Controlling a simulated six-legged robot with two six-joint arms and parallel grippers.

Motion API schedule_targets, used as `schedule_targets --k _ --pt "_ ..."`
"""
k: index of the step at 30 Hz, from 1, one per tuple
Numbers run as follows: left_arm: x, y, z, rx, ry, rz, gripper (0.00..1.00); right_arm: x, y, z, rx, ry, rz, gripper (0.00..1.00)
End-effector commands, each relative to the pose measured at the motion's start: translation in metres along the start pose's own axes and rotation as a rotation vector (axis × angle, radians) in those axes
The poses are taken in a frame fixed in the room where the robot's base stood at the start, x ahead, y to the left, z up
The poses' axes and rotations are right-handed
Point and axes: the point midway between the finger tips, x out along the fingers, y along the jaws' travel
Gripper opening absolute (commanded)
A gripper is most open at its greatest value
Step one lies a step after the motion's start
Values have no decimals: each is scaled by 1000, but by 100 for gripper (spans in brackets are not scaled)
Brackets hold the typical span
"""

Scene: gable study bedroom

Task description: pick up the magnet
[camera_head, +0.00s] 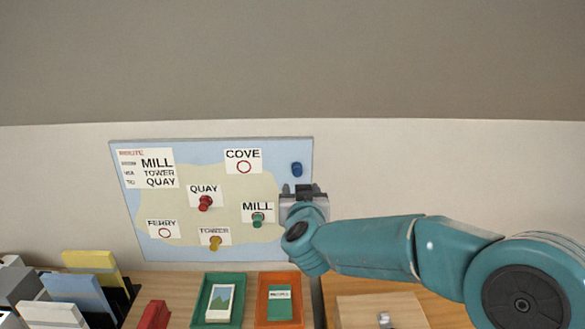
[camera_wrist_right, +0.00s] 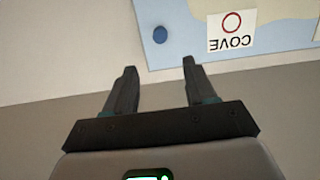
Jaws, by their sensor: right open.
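The blue magnet (camera_head: 297,169) sits on the upper right of the map board (camera_head: 140,205), right of the COVE label. A red magnet (camera_head: 205,203) is at QUAY, a green magnet (camera_head: 258,219) at MILL and a yellow magnet (camera_head: 215,242) at TOWER. My right gripper (camera_head: 300,189) is just below the blue magnet in the head view. In the right wrist view, the open, empty jaws (camera_wrist_right: 160,66) point toward the board, and the blue magnet (camera_wrist_right: 160,34) shows beyond the fingertips, between their lines. My left gripper is not in view.
Below the board, a desk holds a green tray (camera_head: 199,312) with a picture card, an orange tray (camera_head: 262,313) with a green card, a red block (camera_head: 154,315) and upright folders (camera_head: 78,290). A wooden box (camera_head: 355,305) stands right. The wall right of the board is bare.

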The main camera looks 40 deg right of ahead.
Motion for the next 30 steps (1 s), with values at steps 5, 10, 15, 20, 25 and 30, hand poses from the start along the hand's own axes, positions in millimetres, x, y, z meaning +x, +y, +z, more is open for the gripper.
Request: schedule_targets --k 5,10,15,20,25,30 --pt "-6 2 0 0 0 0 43 43 1 0 -1 -2 3 55" --pt "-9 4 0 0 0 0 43 71 0 0 -1 -1 1 55" --pt "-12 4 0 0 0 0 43 84 -2 -1 -1 0 -1 55" --pt "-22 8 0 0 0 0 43 110 -6 -1 -1 -2 0 55" --pt "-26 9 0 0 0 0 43 132 -7 0 0 -1 0 55" --pt "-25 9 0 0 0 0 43 135 -7 1 0 0 -1 55"
